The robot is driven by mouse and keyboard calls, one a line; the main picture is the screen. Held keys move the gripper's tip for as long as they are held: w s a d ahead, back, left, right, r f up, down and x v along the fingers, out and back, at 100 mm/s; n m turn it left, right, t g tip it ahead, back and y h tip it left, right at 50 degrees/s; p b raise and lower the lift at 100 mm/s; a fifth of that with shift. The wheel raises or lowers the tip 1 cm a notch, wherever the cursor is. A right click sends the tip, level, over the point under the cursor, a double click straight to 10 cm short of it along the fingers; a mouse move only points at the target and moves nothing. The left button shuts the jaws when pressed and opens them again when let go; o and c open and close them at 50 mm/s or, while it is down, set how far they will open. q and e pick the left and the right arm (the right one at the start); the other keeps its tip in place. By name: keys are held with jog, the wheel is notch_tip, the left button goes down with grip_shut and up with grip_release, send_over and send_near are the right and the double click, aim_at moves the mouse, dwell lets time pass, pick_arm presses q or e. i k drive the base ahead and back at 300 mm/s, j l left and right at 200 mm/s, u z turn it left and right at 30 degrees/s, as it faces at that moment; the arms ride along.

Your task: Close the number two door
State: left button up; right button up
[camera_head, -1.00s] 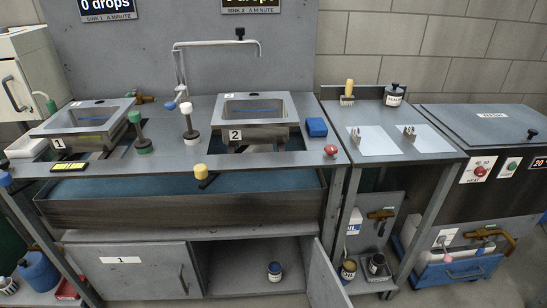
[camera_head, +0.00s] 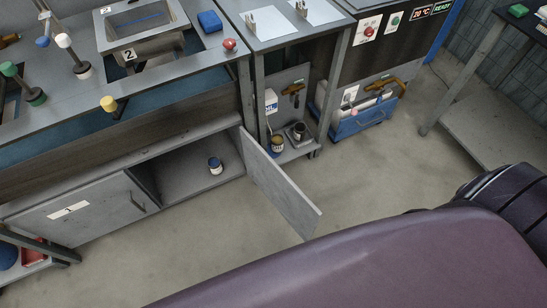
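The open cabinet door (camera_head: 279,188) at the right of the low cabinet swings out toward me, hinged at its right side. I see no number on its visible face. The cabinet opening shows a dark interior with a small blue-labelled can (camera_head: 215,166) on its floor (camera_head: 190,182). The shut door (camera_head: 83,210) to the left carries a label "1" and a vertical handle. Neither gripper is in view; a large purple part of my own body fills the lower right.
A sink marked 2 (camera_head: 135,35) sits on the counter above. A wheeled shelf with cans (camera_head: 277,144) stands just right of the open door. A blue crate (camera_head: 362,120) lies further right. Bare floor (camera_head: 400,165) is free in front.

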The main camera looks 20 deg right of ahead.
aim_at(299, 211)
jog(key=l+u, duration=0.65)
jog(key=u, duration=0.15)
jog(key=k+l, duration=0.15)
jog(key=l, duration=0.25)
jog(key=k+l+u, duration=0.1)
jog(key=l, duration=0.25)
jog(key=k+l+u, duration=0.1)
jog(key=l, duration=0.3)
jog(key=k+l, duration=0.2)
jog(key=l, duration=0.15)
jog(key=k+l+u, duration=0.1)
jog(key=l, duration=0.3)
jog(key=k+l, duration=0.1)
jog(key=k, duration=0.6)
